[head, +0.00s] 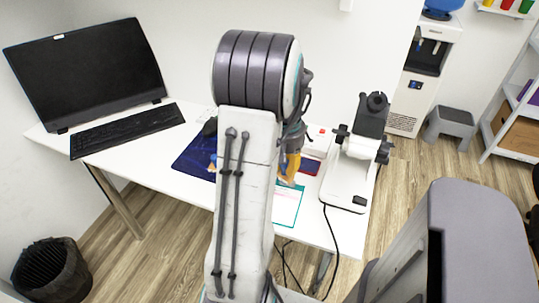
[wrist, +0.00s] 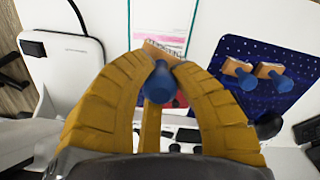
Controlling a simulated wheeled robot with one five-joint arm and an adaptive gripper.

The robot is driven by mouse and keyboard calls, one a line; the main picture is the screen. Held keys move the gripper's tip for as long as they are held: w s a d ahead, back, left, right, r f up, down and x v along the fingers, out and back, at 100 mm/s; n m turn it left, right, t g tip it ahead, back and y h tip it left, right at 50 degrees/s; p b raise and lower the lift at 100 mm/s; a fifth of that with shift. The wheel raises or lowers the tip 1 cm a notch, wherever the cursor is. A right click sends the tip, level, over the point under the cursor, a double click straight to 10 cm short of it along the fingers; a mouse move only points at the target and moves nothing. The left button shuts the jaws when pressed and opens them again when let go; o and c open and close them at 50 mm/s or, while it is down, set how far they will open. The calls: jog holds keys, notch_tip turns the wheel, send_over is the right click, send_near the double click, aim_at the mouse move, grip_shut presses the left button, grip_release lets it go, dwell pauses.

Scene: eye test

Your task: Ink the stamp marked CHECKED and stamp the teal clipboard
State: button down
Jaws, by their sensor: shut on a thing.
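My gripper (wrist: 160,72) has yellow fingers shut on a stamp with a blue knob handle (wrist: 159,85) and a wooden base. No marking on it is readable. In the wrist view the base overlaps the lower end of the paper on the teal clipboard (wrist: 194,22); I cannot tell whether it touches. In the head view the clipboard (head: 299,212) lies at the table's front edge, just below my gripper (head: 290,181).
Two more blue-handled stamps (wrist: 239,76) (wrist: 272,74) lie on a dark blue mat (wrist: 240,47). A white and black microscope-like device (head: 346,183) stands right of the clipboard. A monitor (head: 87,72) and keyboard (head: 128,130) fill the table's left. My arm hides the table's middle.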

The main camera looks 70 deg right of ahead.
jog(key=shift+s+a+f+n+b, duration=0.1)
jog(key=shift+a+f+n+b, duration=0.6)
jog(key=shift+f+n, duration=0.8)
jog(key=shift+s+a+f+n+b, duration=0.1)
jog(key=shift+a+f+n+b, duration=0.8)
jog(key=shift+n, duration=0.95)
jog(key=shift+a+f+n+b, duration=0.4)
jog(key=shift+f+n+b, duration=0.2)
jog(key=shift+f+n, duration=0.95)
jog(key=shift+f+b, duration=0.7)
jog(key=shift+r, duration=0.1)
notch_tip(320, 180, up, 7)
jog(key=p, duration=0.5)
jog(key=shift+p, duration=0.35)
